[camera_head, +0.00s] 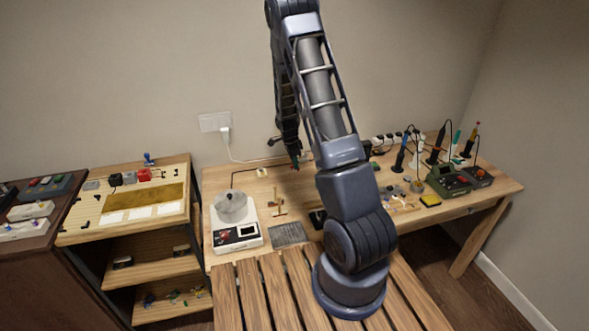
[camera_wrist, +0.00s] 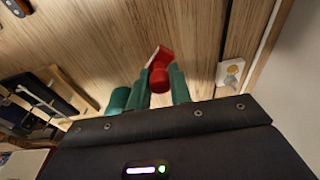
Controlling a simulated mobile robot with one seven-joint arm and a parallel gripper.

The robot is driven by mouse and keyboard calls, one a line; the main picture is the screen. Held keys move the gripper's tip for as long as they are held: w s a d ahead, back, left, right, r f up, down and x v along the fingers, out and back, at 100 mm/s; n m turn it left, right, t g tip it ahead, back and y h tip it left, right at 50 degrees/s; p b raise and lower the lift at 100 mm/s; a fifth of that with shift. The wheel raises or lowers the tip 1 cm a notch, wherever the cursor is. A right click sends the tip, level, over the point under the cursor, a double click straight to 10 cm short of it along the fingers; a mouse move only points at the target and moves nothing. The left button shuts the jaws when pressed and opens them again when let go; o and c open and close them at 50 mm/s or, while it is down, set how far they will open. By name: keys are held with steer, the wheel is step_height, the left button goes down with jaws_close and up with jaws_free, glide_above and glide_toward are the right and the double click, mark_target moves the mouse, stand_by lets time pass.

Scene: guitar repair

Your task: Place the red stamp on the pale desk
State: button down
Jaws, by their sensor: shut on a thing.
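My gripper (camera_wrist: 160,88) has green fingers and is shut on the red stamp (camera_wrist: 161,77), which shows a red rounded handle and a pale base edge in the wrist view. The stamp is held above a pale wood surface (camera_wrist: 110,45); the gap below it is hard to judge. In the head view my gripper (camera_head: 295,165) hangs over the back of the long pale wooden desk (camera_head: 235,188), near the wall. The stamp is too small there to make out clearly.
A white scale with a metal pot (camera_head: 232,208) stands at the desk's left. Soldering tools (camera_head: 436,155) crowd its right. A ridged grey plate (camera_head: 288,235) lies at the front. A separate pale shelf unit (camera_head: 75,230) with small items stands left. Some bare wood shows between items.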

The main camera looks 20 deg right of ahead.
steer(key=shift+f, duration=1.75)
steer(key=shift+f, duration=0.15)
steer(key=c, duration=1.3)
jaws_free()
